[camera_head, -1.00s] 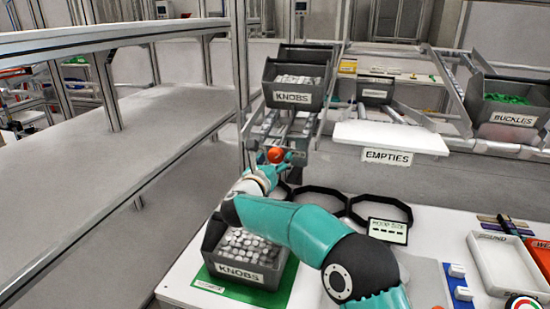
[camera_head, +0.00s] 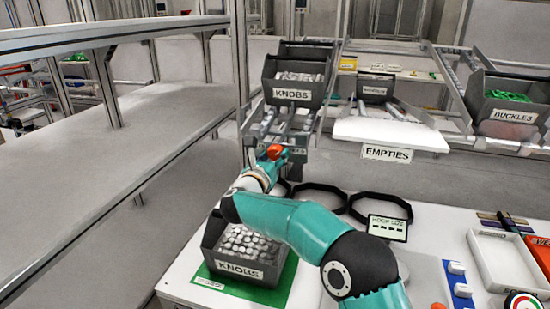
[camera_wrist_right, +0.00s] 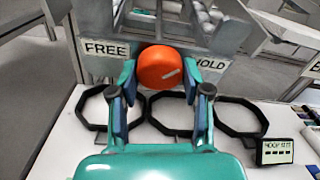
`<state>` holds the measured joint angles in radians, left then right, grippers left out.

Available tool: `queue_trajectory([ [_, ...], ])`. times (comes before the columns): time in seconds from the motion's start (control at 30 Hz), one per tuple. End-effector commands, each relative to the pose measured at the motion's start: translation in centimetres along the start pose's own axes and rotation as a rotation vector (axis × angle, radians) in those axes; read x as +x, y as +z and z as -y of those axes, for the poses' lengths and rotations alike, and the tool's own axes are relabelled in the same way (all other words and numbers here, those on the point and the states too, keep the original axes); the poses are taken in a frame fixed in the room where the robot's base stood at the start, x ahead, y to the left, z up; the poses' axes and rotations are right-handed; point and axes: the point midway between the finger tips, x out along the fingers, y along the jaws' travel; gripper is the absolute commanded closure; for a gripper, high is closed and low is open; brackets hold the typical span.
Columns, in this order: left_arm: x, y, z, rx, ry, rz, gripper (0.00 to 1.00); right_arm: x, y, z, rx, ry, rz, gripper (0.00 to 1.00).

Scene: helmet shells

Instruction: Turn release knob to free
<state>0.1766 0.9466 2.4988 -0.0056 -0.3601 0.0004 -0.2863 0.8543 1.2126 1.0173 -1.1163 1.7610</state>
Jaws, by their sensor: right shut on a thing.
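The release knob (camera_wrist_right: 160,67) is orange and round, with a pale mark on its face pointing to the lower right. It sits between a FREE label (camera_wrist_right: 105,48) on the left and a HOLD label (camera_wrist_right: 213,64) on the right in the right wrist view. My right gripper (camera_wrist_right: 160,75) is shut on the knob, one finger on each side. In the head view the knob (camera_head: 274,151) shows at the end of my right arm, below the rack with the upper KNOBS bin (camera_head: 292,94). My left gripper is not in view.
A lower KNOBS bin (camera_head: 240,268) stands on a green mat (camera_head: 282,285) on the white table. Black octagonal hoops (camera_head: 318,199) and a HOOP SIZE display (camera_head: 388,228) lie behind my right arm. A white EMPTIES shelf (camera_head: 390,133) is to the right.

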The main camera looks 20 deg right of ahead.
Motion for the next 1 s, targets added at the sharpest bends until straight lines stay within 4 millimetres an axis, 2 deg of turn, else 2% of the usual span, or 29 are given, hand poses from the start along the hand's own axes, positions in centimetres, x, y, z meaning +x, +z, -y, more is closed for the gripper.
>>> queue_trajectory([
  [1.0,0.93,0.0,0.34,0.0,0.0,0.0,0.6,-0.1,-0.15,-0.25,-0.457,-0.092,0.001,0.87],
])
